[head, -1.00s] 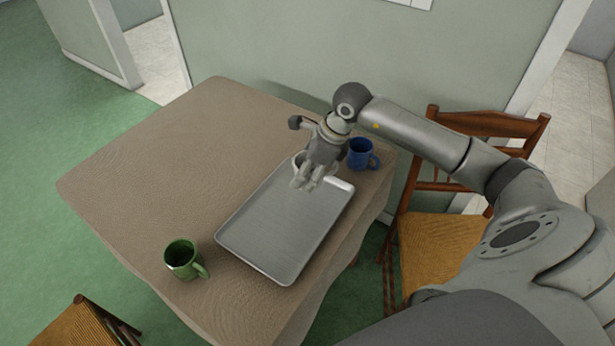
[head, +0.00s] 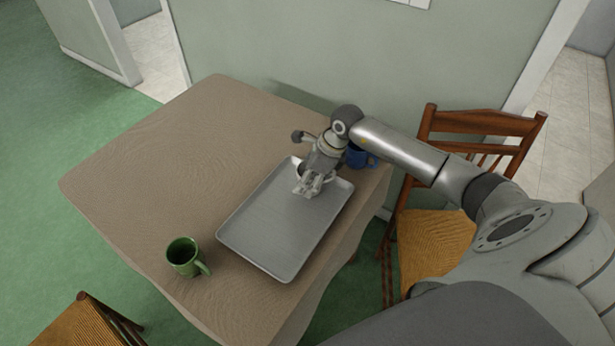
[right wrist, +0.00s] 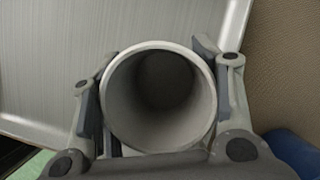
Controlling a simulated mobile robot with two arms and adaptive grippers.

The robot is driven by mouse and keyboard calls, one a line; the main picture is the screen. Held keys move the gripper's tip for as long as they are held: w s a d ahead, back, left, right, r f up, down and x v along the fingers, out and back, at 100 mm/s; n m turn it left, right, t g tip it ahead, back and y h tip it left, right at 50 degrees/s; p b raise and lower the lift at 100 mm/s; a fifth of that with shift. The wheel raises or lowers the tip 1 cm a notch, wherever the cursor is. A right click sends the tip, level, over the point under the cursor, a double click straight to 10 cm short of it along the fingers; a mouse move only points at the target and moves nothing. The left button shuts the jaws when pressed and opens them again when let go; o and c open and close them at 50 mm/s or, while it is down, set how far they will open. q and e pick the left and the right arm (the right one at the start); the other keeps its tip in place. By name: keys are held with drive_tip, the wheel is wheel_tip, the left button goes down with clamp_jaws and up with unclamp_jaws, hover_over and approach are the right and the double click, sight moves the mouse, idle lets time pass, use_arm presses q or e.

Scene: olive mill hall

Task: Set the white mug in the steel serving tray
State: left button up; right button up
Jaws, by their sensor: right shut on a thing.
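The steel serving tray (head: 272,225) lies flat on the table. The white mug (right wrist: 160,128) is between the fingers of my right gripper (head: 312,187), its open mouth facing the wrist camera. In the head view the mug is mostly hidden behind the gripper, with a bit of rim showing. My right gripper is shut on the mug at the tray's far end. In the right wrist view the tray (right wrist: 60,55) spreads behind the mug. I cannot tell whether the mug's base touches the tray. My left gripper is not in view.
A blue mug (head: 357,157) stands beside the tray's far end, partly hidden by my right arm. A green mug (head: 183,256) stands left of the tray's near end. The left of the table (head: 160,165) is clear. A wooden chair (head: 440,240) is at the right.

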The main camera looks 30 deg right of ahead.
drive_tip(key=o, duration=0.9)
drive_tip(key=shift+f, duration=0.1)
drive_tip(key=shift+c, duration=0.2)
drive_tip(key=b+v, duration=0.1)
drive_tip(key=v, duration=1.1)
drive_tip(key=shift+a, duration=0.1)
